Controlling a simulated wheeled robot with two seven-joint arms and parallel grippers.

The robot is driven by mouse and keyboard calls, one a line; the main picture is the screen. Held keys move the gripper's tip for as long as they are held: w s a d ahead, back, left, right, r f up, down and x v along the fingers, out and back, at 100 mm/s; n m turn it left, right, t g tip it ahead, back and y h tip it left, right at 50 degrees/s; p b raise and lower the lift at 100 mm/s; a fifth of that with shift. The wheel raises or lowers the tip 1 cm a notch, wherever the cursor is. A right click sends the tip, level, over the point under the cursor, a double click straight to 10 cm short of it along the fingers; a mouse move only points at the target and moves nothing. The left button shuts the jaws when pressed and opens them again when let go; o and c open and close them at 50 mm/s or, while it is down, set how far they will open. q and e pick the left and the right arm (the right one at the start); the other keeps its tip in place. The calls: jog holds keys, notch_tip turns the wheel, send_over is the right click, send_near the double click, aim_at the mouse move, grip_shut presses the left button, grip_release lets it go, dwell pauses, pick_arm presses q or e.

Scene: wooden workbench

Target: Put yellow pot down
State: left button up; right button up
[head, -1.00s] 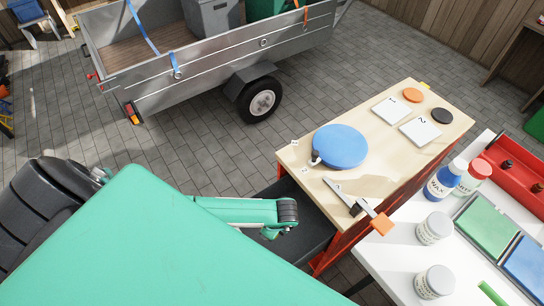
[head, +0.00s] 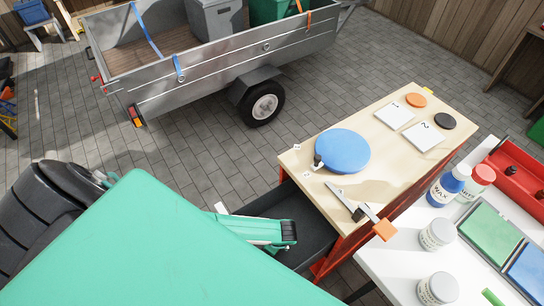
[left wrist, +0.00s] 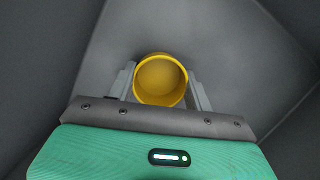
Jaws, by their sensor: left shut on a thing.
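The yellow pot (left wrist: 160,101) is round and open at the top in the left wrist view. It sits between the two grey fingers of my left gripper (left wrist: 161,84), which is shut on it. Dark grey walls surround the gripper and pot, so they are inside the dark grey open drawer or bin (head: 295,208) beside the workbench. I cannot tell whether the pot touches its floor. In the head view my green left arm hides the pot and the gripper's fingers. My right gripper is not in view.
The wooden workbench (head: 385,172) holds a blue disc (head: 343,150), white numbered cards and a small clamp-like tool (head: 352,206). A white table (head: 395,268) with jars and bottles stands right of it. A grey trailer (head: 200,72) stands behind on the paving.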

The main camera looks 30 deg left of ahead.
pick_arm(q)
jog(key=o, duration=1.2)
jog(key=v, duration=1.2)
jog(key=shift+r, duration=0.1)
